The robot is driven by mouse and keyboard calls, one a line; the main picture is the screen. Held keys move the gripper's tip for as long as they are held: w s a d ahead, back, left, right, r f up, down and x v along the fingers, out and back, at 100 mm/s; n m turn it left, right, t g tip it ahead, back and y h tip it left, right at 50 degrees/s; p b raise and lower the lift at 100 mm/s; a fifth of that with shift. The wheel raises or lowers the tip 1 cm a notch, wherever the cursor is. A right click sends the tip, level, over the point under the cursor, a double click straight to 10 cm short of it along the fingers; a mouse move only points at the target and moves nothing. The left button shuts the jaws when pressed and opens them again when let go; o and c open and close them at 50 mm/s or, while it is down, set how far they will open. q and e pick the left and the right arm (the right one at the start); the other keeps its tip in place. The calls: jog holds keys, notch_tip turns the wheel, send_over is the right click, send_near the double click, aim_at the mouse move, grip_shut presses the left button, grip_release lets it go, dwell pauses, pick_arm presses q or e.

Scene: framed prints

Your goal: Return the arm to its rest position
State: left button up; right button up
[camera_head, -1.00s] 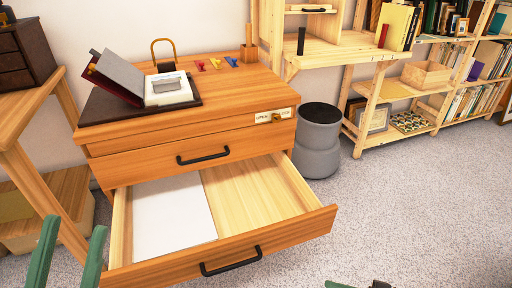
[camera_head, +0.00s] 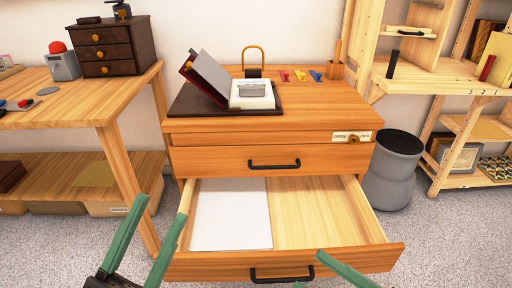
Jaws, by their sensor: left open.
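My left gripper (camera_head: 161,207) shows at the bottom left, in front of the cabinet's left side. Its two green fingers are spread apart with nothing between them. Of my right gripper (camera_head: 338,266), only a green finger and a bit of another show at the bottom edge, over the front of the open drawer. Its jaw opening is mostly cut off. The wooden cabinet (camera_head: 270,158) stands ahead, with its lower drawer (camera_head: 320,263) pulled out. A white sheet or flat panel (camera_head: 230,215) lies in the drawer's left half; the right half is bare.
Carpet (camera_head: 440,240) is free at right.

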jog(key=w+d+r+m+t+h+p, duration=0.1)
jog(key=w+d+r+m+t+h, duration=0.1)
jog(key=r+m+t+h, duration=0.25)
jog(key=w+d+r+m+t+h, duration=0.1)
jog(key=w+d+r+m+t, duration=0.15)
jog(key=m+t, duration=0.4)
jog(key=w+f+m+g+h+p, duration=0.3)
jog(key=w+m+h+p, duration=0.4)
jog(key=p, duration=0.8)
pick_arm(q)
jog(key=w+a+f+n+g+y+p, duration=0.3)
jog(key=w+f+n+g+y+p, duration=0.3)
jog(key=y, duration=0.4)
jog(key=s+a+f+n+g+y+p, duration=0.1)
jog(key=s+f+g+p, duration=0.5)
jog(key=p, duration=0.6)
jog(key=s+n+y, duration=0.1)
jog(key=s+n, duration=0.1)
jog(key=shift+s+a+f+n+g+y+p, duration=0.15)
jog(key=shift+s+a+n+g+y+p, duration=0.2)
jog(key=shift+a+n+g+y, duration=0.05)
pick_arm(e)
jog(key=s+d+f+m+g+h, duration=0.1)
jog(key=s+d+f+g+h, duration=0.3)
jog(key=s+f+g, duration=0.5)
jog(key=shift+s+f+m+h, duration=0.3)
jog(key=shift+s+f+h, duration=0.2)
jog(key=shift+s, duration=0.3)
